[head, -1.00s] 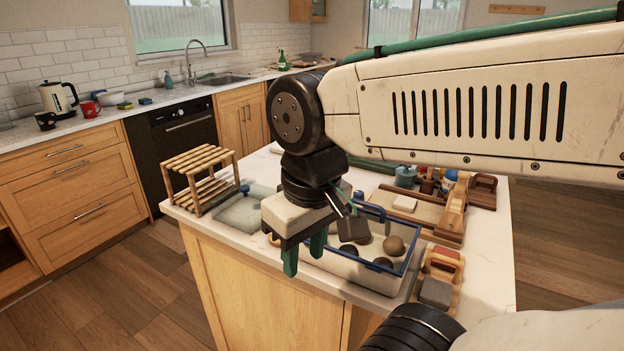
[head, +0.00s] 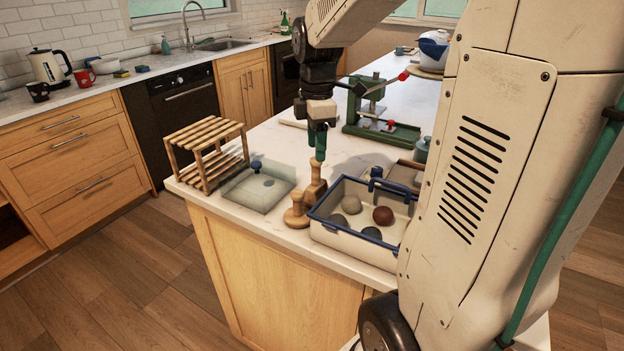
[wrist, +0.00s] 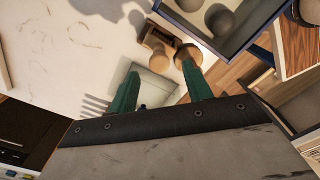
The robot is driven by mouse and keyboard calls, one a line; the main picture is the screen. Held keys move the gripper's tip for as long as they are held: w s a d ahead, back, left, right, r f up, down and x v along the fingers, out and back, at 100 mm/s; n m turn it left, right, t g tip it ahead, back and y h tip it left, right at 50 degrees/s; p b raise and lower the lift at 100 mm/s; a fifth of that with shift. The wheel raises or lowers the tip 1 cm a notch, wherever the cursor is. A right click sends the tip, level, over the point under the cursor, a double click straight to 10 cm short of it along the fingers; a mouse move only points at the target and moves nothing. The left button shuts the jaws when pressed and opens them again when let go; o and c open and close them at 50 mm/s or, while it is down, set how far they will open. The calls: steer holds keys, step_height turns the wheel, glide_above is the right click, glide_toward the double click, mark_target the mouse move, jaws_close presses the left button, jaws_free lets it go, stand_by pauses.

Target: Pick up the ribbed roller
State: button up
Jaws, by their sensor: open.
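I cannot make out any ribs, so I cannot tell for sure which thing is the ribbed roller. Two turned wooden tools stand close together at the counter's front: a short knobbed one (head: 297,212) and a taller one (head: 315,188) behind it. Two wooden pieces also show in the wrist view, one (wrist: 157,42) beyond the gap between the fingers and one (wrist: 187,54) by the right fingertip. My gripper (head: 318,150) points down above the taller tool in the head view. It is open and empty, its green fingers (wrist: 163,80) spread in the wrist view.
A blue-rimmed tray (head: 340,232) with several balls stands right of the wooden tools. A pale lid-like slab (head: 262,192) with a blue knob lies left, beside a slatted wooden rack (head: 205,150). A green press (head: 380,130) stands behind. Bare counter lies behind the slab.

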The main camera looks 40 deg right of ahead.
mark_target(316, 184)
step_height(316, 184, down, 8)
steer(key=shift+r, duration=0.2)
jaws_close()
